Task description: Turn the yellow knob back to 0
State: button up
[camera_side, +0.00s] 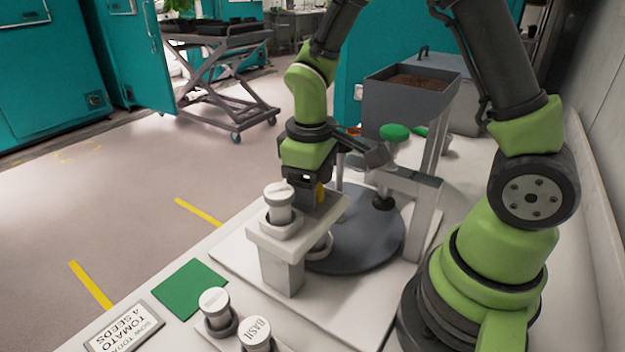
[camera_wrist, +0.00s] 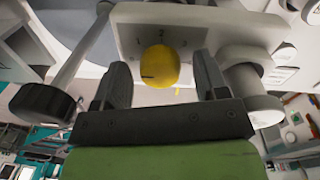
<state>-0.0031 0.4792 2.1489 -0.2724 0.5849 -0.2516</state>
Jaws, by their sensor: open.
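The yellow knob (camera_wrist: 159,64) sits on the pale panel (camera_wrist: 130,25) in the wrist view. A short dark line shows on the knob's lower left. My gripper (camera_wrist: 162,76) is open, with one finger on each side of the knob and a visible gap to each. In the side view, my gripper (camera_side: 306,184) points down at the white stand (camera_side: 285,238), and a sliver of the yellow knob (camera_side: 320,193) shows beside it.
A white-capped jar (camera_side: 279,200) stands on the stand's near end, close to my gripper. A dark round plate (camera_side: 365,240) lies behind. A green-topped stamp-like handle (camera_side: 394,132), a green square (camera_side: 190,288), a seed label (camera_side: 125,325) and a basil jar (camera_side: 256,333) are also on the bench.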

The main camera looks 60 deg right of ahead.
notch_tip(320, 180, up, 10)
jog(key=shift+a, duration=0.3)
dwell(0.3)
jog(key=s+a+r+m+t+y, duration=0.2)
jog(key=s+r+m+t, duration=0.4)
jog(key=s, duration=0.6)
jog(key=shift+a+r+m+t+y, duration=0.3)
jog(key=shift+a+r+t, duration=0.2)
jog(key=shift+r, duration=0.2)
